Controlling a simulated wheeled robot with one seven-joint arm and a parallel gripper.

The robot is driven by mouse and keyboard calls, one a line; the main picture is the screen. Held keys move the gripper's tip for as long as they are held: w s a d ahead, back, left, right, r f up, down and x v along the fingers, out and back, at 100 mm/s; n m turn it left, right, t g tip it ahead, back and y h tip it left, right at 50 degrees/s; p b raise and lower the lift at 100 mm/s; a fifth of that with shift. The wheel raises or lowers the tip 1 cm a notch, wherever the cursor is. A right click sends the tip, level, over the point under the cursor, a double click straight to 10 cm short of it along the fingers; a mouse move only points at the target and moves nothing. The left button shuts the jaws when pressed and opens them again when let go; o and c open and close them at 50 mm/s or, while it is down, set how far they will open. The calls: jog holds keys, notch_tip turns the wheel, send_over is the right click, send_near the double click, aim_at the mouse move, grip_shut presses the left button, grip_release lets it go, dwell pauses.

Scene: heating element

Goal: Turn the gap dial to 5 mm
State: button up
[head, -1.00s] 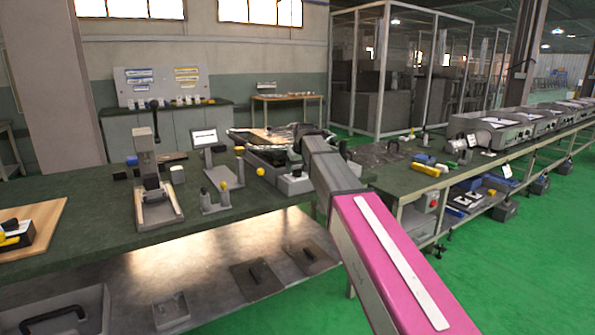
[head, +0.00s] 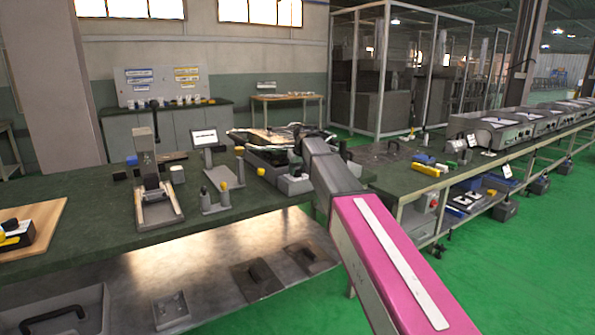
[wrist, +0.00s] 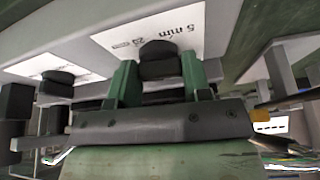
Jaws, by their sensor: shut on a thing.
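The dial's pointer mark cannot be made out. A second black knob (wrist: 60,76) with its own white label is to the left. In the head view my arm covers the gripper and the dial; part of a grey control box (head: 292,184) shows just left of the arm on the green bench.
A dark machine top (head: 268,142) lies behind the control box. Open green floor (head: 520,260) is at the right.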

jog(key=n, duration=0.2)
jog(key=n+g+y, duration=0.1)
jog(key=n, duration=0.2)
jog(key=shift+w+d+y, duration=0.15)
jog(key=shift+y, duration=0.15)
jog(key=n+g, duration=0.1)
jog(key=n, duration=0.1)
jog(key=n+g, duration=0.1)
jog(key=n, duration=0.2)
jog(key=shift+y, duration=0.4)
jog(key=shift+n, duration=0.3)
jog(key=o, duration=0.9)
jog(key=shift+r, duration=0.1)
jog(key=v, duration=1)
jog(key=shift+w+d+r, duration=0.1)
jog(key=shift+d+r, duration=0.1)
jog(key=shift+r, duration=0.1)
